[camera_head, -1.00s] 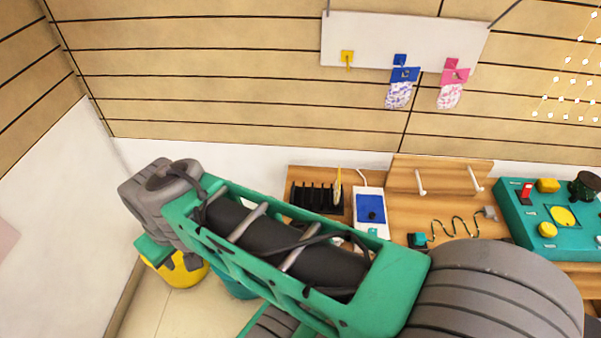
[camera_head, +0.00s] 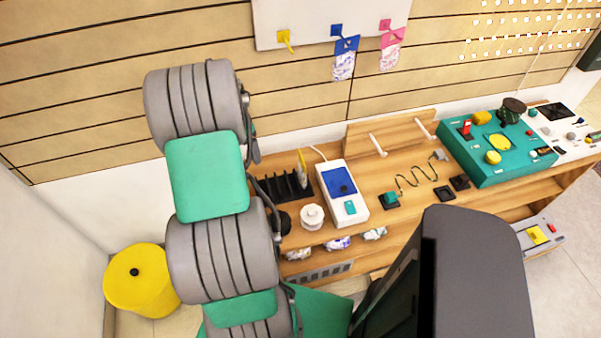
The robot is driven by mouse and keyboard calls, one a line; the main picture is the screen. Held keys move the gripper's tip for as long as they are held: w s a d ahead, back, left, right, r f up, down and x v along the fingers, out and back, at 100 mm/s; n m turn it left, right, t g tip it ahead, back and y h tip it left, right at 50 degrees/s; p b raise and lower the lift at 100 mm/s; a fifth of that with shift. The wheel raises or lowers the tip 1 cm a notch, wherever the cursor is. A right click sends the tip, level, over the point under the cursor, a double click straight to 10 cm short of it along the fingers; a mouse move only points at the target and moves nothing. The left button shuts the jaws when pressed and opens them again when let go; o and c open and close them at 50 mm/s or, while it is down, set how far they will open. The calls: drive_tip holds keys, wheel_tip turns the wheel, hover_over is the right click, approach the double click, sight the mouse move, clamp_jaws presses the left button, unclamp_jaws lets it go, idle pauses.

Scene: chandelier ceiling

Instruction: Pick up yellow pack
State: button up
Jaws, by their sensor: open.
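A thin yellow and white item (camera_head: 302,168) stands upright in a slot of the black rack (camera_head: 270,190) on the wooden bench; it looks like the yellow pack, seen almost edge-on. Its lower part is hidden by the rack. On the white wall board, the yellow hook (camera_head: 286,38) holds nothing. A blue-topped pack (camera_head: 345,62) and a pink-topped pack (camera_head: 391,50) hang on hooks beside it. I cannot make out my gripper in this view; my grey and green arm fills the left middle, just left of the rack.
Right of the rack are a white jar (camera_head: 311,216), a white device with a blue panel (camera_head: 342,192) and a teal console (camera_head: 497,146). Small packs lie on the shelf below. A yellow bin (camera_head: 141,278) stands at lower left. A large dark grey shape covers the lower right.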

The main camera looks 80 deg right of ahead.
sight(302, 167)
drive_tip(key=shift+o, duration=1)
drive_tip(key=s+d+f+m, duration=0.2)
drive_tip(key=s, duration=0.3)
drive_tip(key=s+d+f+m, duration=0.2)
drive_tip(key=s+d+f, duration=0.1)
drive_tip(key=s, duration=0.2)
drive_tip(key=s+d+f+m, duration=0.2)
drive_tip(key=s, duration=0.2)
drive_tip(key=shift+s+d+f+g+y, duration=0.25)
drive_tip(key=shift+s+g+y, duration=0.05)
drive_tip(key=shift+s+g, duration=0.1)
drive_tip(key=shift+m, duration=0.3)
drive_tip(key=f, duration=0.2)
drive_tip(key=s+f+p, duration=0.1)
drive_tip(key=f, duration=0.2)
drive_tip(key=f+p, duration=0.1)
drive_tip(key=f, duration=0.2)
drive_tip(key=shift+s+d, duration=0.25)
drive_tip(key=shift+d, duration=0.1)
drive_tip(key=shift+c, duration=0.6)
drive_tip(key=shift+r, duration=0.1)
drive_tip(key=c, duration=1.2)
drive_tip(key=shift+c, duration=0.2)
drive_tip(key=shift+r, duration=0.1)
